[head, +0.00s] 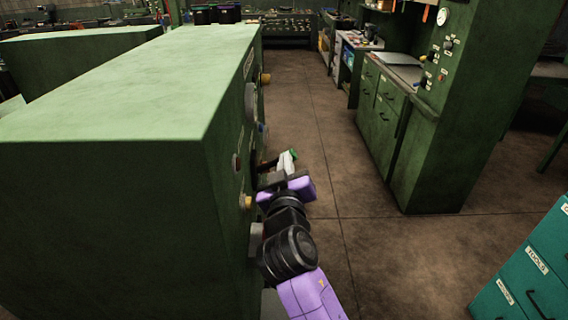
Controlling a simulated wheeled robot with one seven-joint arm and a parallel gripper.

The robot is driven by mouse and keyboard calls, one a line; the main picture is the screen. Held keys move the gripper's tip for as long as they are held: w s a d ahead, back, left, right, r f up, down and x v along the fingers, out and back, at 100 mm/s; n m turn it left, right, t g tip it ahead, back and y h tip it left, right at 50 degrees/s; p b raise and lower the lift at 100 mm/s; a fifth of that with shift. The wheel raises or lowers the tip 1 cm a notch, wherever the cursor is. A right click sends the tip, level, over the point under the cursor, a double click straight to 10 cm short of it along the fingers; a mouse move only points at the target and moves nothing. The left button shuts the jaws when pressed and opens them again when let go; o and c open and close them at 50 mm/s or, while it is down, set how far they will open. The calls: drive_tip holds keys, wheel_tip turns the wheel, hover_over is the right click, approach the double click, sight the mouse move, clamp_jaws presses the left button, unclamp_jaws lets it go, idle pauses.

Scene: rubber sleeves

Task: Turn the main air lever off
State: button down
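A green machine cabinet (110,130) fills the left, and its narrow control face is seen nearly edge-on. My arm reaches up from the bottom along this face. My gripper (280,168) is close to the face, about halfway along it. A small part with a green end (290,156) shows just beyond the gripper. I cannot tell whether it is the main air lever or whether the gripper touches it. The purple and black wrist hides the fingers' inner sides, so their opening cannot be seen.
A yellow knob (265,78), a round gauge (250,104), a red button (237,162) and a lower yellow knob (246,202) stick out of the face. Clear floor (345,200) lies to the right.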

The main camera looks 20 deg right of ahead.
wheel_tip(320, 180, down, 7)
drive_tip(key=d+m+b, duration=0.2)
drive_tip(key=m+b, duration=0.8)
drive_tip(key=b, duration=0.7)
drive_tip(key=shift+s, duration=0.25)
